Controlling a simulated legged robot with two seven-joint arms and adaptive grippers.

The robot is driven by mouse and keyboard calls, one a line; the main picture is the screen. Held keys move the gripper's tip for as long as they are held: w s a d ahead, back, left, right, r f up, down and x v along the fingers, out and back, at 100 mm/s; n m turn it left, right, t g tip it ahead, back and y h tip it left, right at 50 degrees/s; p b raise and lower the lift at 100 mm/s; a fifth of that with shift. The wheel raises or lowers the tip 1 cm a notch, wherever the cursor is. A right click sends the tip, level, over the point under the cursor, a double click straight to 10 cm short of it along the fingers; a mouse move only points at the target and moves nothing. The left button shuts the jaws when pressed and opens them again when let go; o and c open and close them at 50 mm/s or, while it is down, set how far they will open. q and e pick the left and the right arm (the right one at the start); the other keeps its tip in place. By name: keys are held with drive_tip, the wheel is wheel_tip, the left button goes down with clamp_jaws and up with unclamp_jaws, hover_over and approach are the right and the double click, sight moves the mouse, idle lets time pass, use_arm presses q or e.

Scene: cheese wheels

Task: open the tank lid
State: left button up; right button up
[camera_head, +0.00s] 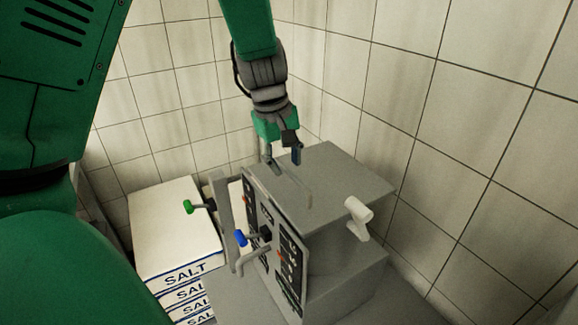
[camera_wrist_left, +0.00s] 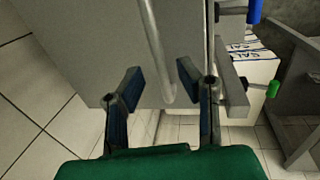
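The tank (camera_head: 345,255) is a grey box in the corner of a tiled room. Its flat grey lid (camera_head: 350,175) lies level on top and looks closed. A thin grey bar handle (camera_head: 306,190) runs along the lid near its left edge. My left gripper (camera_head: 282,156) is over the far left part of the lid, pointing down. In the left wrist view its two fingers (camera_wrist_left: 158,75) are spread apart, with the handle (camera_wrist_left: 153,45) showing between them. I cannot tell whether either finger touches the handle. My right gripper is not in view.
A panel with a blue-tipped lever (camera_head: 241,237) is on the tank's front left. A green-tipped lever (camera_head: 188,206) sticks out beside it. A white fitting (camera_head: 357,216) is at the right. A stack of salt bags (camera_head: 172,235) stands left, and tiled walls (camera_head: 430,130) close behind.

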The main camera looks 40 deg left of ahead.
use_arm(q)
drive_tip(key=shift+a+f, duration=0.2)
drive_tip(key=shift+f, duration=0.65)
drive_tip(key=shift+w+d+r, duration=0.1)
drive_tip(key=shift+w+d, duration=0.05)
drive_tip(key=shift+d, duration=0.4)
drive_tip(key=shift+c, duration=1.3)
drive_tip(key=shift+d+r, duration=0.1)
drive_tip(key=shift+r, duration=0.05)
clamp_jaws()
